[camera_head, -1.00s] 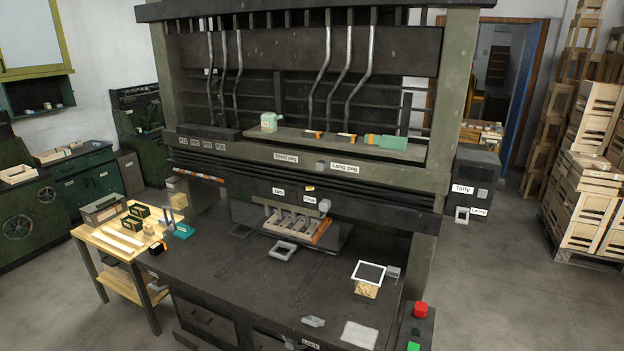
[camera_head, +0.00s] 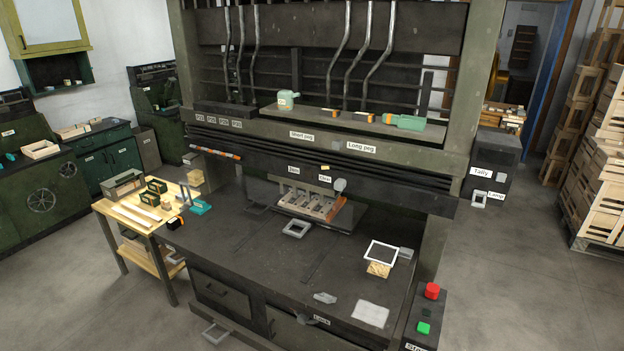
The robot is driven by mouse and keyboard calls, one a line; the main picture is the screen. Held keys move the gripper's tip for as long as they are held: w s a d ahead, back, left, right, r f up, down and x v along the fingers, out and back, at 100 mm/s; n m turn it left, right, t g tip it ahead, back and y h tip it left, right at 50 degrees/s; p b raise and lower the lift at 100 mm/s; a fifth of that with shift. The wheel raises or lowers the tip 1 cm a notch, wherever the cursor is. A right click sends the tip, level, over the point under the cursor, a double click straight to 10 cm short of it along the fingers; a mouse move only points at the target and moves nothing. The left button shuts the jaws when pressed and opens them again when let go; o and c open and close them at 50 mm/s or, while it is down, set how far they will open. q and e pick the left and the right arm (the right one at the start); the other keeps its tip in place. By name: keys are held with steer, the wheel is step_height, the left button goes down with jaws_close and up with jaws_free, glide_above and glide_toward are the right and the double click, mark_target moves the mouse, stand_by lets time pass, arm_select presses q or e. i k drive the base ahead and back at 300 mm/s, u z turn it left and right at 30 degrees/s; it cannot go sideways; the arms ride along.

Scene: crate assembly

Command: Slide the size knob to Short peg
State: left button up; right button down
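The label Short peg (camera_head: 302,135) and the label Long peg (camera_head: 361,147) sit on the grey-green front rail of the press-like station, Short peg to the left. The size knob (camera_head: 336,143) looks like a small grey block on this rail, close to the left end of the Long peg label. It is small and blends with the rail. Neither of my grippers is in view, and nothing is seen touching the knob.
The dark worktop (camera_head: 250,255) below is largely clear in the middle. A tilted rack (camera_head: 310,203) stands at its back. A wooden side table (camera_head: 135,225) with boxes stands left. A red button (camera_head: 432,291) is at front right. Crates (camera_head: 600,190) stack far right.

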mark_target(337, 144)
steer(key=u, duration=0.75)
steer(key=i, duration=0.7)
steer(key=u, duration=0.75)
steer(key=i, duration=0.7)
steer(key=z, duration=0.75)
steer(key=i, duration=0.55)
steer(key=z, duration=0.65)
